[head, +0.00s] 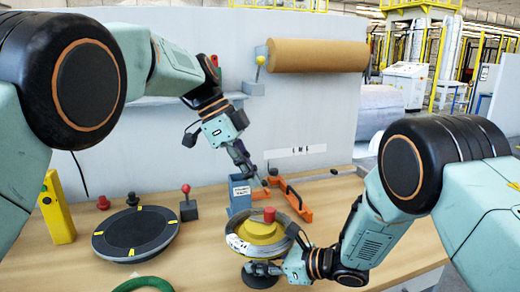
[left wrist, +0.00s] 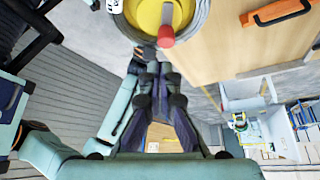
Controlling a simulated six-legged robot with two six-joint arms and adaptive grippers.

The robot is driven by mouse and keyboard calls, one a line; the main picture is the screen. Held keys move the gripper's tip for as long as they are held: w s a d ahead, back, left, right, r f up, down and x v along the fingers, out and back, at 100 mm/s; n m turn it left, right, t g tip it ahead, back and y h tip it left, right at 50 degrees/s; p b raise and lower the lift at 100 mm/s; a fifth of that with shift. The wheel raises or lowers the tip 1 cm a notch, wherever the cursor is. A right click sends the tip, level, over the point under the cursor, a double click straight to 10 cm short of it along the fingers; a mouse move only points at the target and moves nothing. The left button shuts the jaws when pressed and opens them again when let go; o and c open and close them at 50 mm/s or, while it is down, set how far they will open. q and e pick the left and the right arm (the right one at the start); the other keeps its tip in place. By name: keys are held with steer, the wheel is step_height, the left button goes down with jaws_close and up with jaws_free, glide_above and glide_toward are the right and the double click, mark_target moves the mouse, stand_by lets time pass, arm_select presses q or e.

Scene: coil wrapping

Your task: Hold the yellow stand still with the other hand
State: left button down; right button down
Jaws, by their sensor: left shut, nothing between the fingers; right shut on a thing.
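The yellow stand (head: 262,232) has a red knob (head: 269,215) on top and sits on the table with a pale coil (head: 240,246) around it. It also shows at the top of the left wrist view (left wrist: 148,14). My right gripper (head: 262,268) is shut at the stand's front edge, by a dark round piece (head: 262,281); its fingers hide the exact contact. My left gripper (head: 262,183) is shut and empty, above and behind the stand, near a blue box (head: 240,198). Its closed fingers also show in the left wrist view (left wrist: 155,68).
An orange tool (head: 292,200) lies behind the stand. A dark round turntable (head: 133,233) with yellow marks, a red-knobbed block (head: 188,209), a yellow level (head: 56,212) and a green ring (head: 143,284) are to the left. A brown roll (head: 316,55) hangs on the grey panel.

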mark_target(254, 217)
arm_select(q)
steer(key=shift+s+f, duration=0.1)
steer(key=shift+f, duration=3.4)
steer(key=shift+d, duration=0.25)
steer(key=shift+w, duration=0.7)
steer(key=shift+w+d, duration=0.3)
steer(key=shift+w+a, duration=0.1)
steer(key=shift+a, duration=0.05)
steer(key=shift+w+a, duration=0.15)
steer(key=shift+a, duration=0.05)
step_height(254, 217, up, 6)
